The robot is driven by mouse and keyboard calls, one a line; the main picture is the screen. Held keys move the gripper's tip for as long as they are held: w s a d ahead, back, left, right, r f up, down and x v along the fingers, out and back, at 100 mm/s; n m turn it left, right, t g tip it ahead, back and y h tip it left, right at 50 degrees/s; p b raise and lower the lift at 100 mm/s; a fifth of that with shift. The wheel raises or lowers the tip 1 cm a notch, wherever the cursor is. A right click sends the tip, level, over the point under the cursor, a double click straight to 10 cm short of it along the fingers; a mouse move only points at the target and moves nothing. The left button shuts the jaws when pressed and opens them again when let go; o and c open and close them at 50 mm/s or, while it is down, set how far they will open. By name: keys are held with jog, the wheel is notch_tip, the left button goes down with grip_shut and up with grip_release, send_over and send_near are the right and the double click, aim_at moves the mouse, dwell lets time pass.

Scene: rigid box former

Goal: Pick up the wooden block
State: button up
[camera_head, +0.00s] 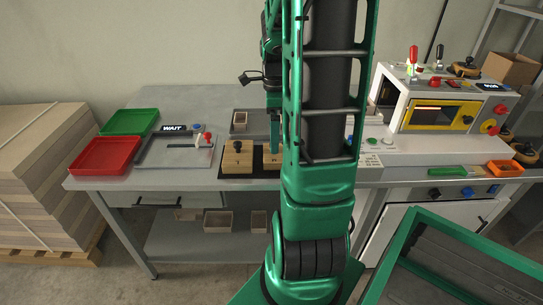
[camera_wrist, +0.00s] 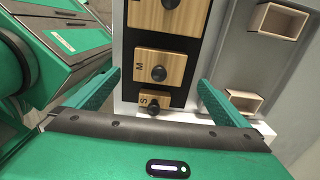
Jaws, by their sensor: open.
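Three wooden blocks with dark round knobs lie in a row on a black mat (camera_wrist: 126,89). In the wrist view they are a small block marked S (camera_wrist: 146,97), a middle block marked M (camera_wrist: 174,61) and a larger block (camera_wrist: 178,17), cut off at the top edge. The larger block also shows in the head view (camera_head: 237,163), left of another block (camera_head: 270,161) partly behind my arm. My gripper (camera_wrist: 158,79) is open and empty. Its fingers point toward the row, with the S and M blocks appearing between them. The fingertips are hidden behind my arm in the head view.
A machine with a yellow-framed window (camera_head: 437,115) and an orange bin (camera_head: 505,168) are right.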

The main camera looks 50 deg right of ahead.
jog(key=shift+f, duration=3.35)
jog(key=c, duration=1.2)
jog(key=shift+r, duration=0.1)
jog(key=shift+r, duration=0.5)
notch_tip(320, 180, up, 3)
jog(key=shift+f, duration=0.15)
jog(key=a+r, duration=0.2)
jog(key=a, duration=0.2)
jog(key=a+r, duration=0.2)
jog(key=a, duration=0.1)
jog(key=w+a+r, duration=0.1)
jog(key=a+r, duration=0.2)
jog(key=a, duration=0.1)
jog(key=shift+a+r, duration=0.1)
jog(key=shift+a, duration=0.25)
